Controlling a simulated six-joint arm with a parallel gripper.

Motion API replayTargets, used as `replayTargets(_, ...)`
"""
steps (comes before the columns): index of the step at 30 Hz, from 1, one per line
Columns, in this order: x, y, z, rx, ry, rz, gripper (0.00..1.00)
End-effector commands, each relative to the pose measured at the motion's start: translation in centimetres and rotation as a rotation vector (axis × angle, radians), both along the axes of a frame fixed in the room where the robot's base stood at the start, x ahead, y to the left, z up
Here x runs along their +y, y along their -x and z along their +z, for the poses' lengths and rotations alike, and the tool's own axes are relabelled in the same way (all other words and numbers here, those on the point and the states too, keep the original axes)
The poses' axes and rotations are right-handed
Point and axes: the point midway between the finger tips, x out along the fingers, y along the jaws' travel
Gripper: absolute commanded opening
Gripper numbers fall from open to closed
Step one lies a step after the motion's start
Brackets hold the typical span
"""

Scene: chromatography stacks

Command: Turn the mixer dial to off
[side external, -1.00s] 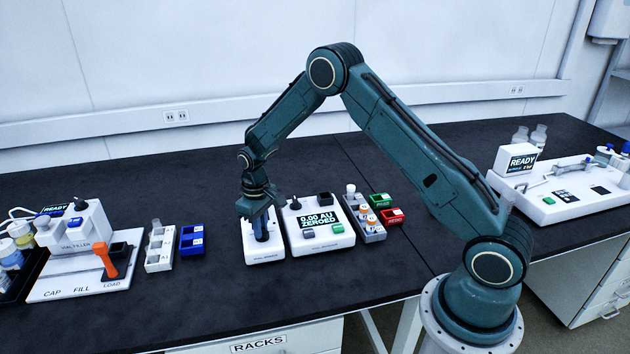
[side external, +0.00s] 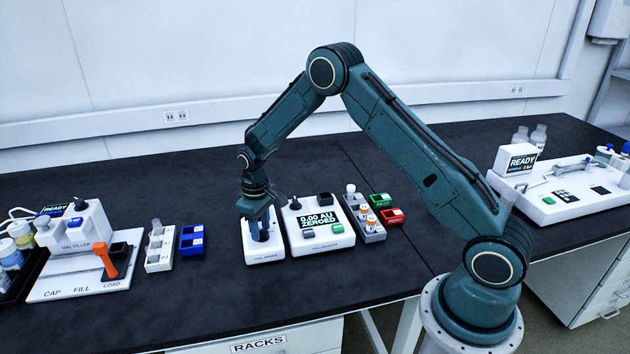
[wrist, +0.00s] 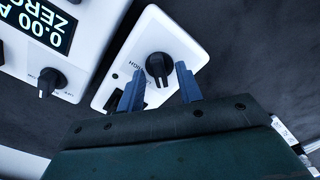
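The vial mixer (side external: 264,254) is a small white box on the black bench, in the middle of the side view. In the wrist view the mixer (wrist: 140,42) fills the middle, with its black dial (wrist: 158,64) on top. The label HIGH is partly readable beside the dial; I cannot tell its exact setting. My gripper (wrist: 160,72) has its two blue fingers apart, one to each side of the dial. No grip on the dial shows. In the side view my gripper (side external: 262,232) points down over the mixer and hides the dial.
A white photometer (side external: 318,232) reading 0.00 AU ZEROED stands close to the mixer's right, with its own black knob (wrist: 46,80). A vial rack (side external: 365,222) and green and red trays are beyond. A blue tray (side external: 192,239) is to the left, with clear bench between.

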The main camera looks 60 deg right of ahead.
Motion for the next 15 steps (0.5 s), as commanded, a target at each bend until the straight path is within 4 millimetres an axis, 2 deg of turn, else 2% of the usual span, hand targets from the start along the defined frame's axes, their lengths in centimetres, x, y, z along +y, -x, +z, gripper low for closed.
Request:
replayTargets(8,0.0,-0.1,1.4,-0.002,0.001,-0.001,0.35)
replayTargets(15,0.0,-0.1,4.7,-0.004,0.001,0.000,0.35)
